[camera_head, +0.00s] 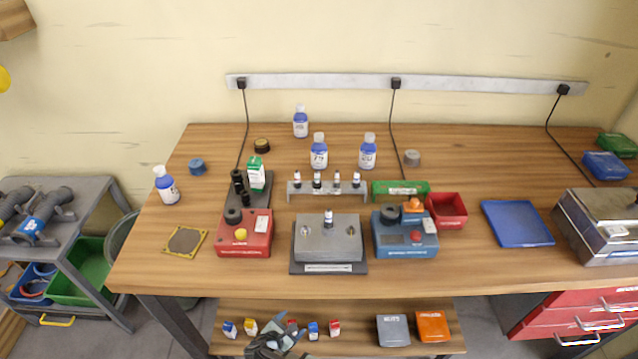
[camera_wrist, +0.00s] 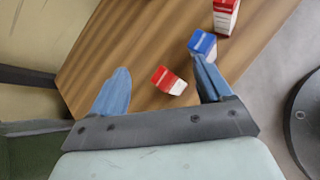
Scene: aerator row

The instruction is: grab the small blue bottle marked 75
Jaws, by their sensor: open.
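Two small blue bottles with white labels stand on the low shelf in the head view, one at the left end (camera_head: 230,329) and one toward the right (camera_head: 313,330). Their numbers are too small to read, so I cannot tell which is marked 75. My gripper (camera_head: 280,335) is over the shelf's front, between these two bottles, and partly hides a red one (camera_head: 292,324). In the wrist view my gripper (camera_wrist: 160,68) is open and empty. A red bottle (camera_wrist: 170,81) shows between its fingers, and a blue bottle (camera_wrist: 203,43) shows just beyond the right fingertip.
A yellow bottle (camera_head: 250,326) and another red bottle (camera_head: 334,328) stand on the same shelf (camera_head: 355,315). A grey box (camera_head: 393,330) and an orange box (camera_head: 433,326) are to the right. The wooden bench top (camera_head: 400,275) overhangs behind, with larger blue-and-white bottles (camera_head: 319,152) on it.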

